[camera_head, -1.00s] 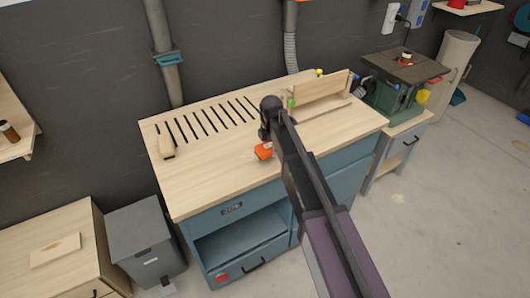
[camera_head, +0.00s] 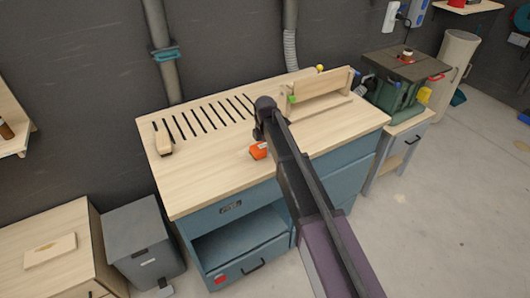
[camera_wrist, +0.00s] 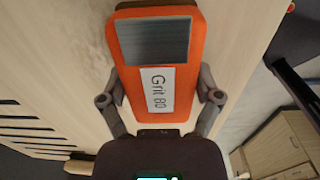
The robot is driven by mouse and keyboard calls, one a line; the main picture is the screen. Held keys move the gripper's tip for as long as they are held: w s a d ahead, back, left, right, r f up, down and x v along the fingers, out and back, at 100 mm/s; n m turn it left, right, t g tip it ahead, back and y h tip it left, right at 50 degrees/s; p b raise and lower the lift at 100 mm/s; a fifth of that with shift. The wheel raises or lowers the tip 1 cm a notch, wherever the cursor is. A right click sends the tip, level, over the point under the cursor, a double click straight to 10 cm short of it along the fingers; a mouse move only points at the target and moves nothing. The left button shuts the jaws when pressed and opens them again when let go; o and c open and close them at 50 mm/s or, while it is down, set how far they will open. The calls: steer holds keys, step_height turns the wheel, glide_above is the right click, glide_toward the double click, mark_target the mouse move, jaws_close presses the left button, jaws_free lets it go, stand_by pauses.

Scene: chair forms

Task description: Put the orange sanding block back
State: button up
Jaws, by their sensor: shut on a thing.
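The orange sanding block (camera_head: 259,151) is near the middle of the wooden workbench top (camera_head: 205,185) in the head view. In the wrist view the sanding block (camera_wrist: 181,85) shows a grey patch and a white label reading "Grit 80". My gripper (camera_wrist: 161,88) is shut on it, with one finger at each long side. In the head view my arm hides most of the gripper. Whether the block touches the bench or hangs just above it, I cannot tell.
A row of dark slots (camera_head: 205,118) runs along the bench's back left. A wooden-handled tool (camera_head: 163,143) lies left of them. A wooden fence (camera_head: 320,88) stands at the back right. A green machine (camera_head: 400,80) stands beyond the bench. The bench's front left is clear.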

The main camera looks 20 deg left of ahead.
mark_target(265, 146)
steer(key=shift+f, duration=0.1)
stand_by(0.3)
steer(key=shift+f, duration=0.15)
steer(key=o, duration=0.8)
step_height(265, 146, up, 12)
steer(key=p, duration=1.2)
steer(key=shift+s+d+r, duration=0.1)
steer(key=shift+r, duration=0.1)
steer(key=shift+d, duration=0.1)
stand_by(0.5)
